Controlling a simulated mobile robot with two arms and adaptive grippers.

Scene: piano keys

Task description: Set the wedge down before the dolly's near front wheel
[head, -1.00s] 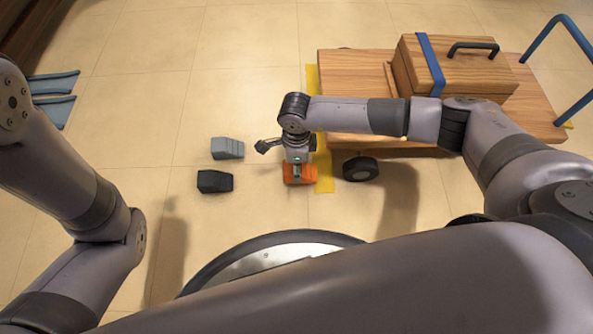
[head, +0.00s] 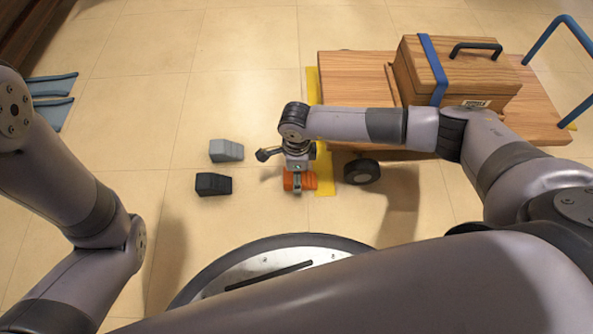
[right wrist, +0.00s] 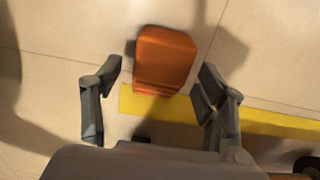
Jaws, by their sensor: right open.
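The orange wedge (head: 310,181) is at floor level left of the dolly's near front wheel (head: 362,171), with a gap between them. In the right wrist view the wedge (right wrist: 165,58) lies at the edge of a yellow floor strip (right wrist: 262,121). My right gripper (head: 298,182) is right above the wedge and partly hides it in the head view. Its fingers (right wrist: 160,68) are spread, one on each side of the wedge, with visible gaps. The wooden dolly (head: 350,68) stands at the right. My left gripper is out of view.
A grey wedge (head: 226,150) and a black wedge (head: 213,183) lie on the floor to the left. A wooden box (head: 455,75) with a blue strap sits on the dolly. Blue-grey pieces (head: 53,84) lie at the far left. The floor behind the loose wedges is clear.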

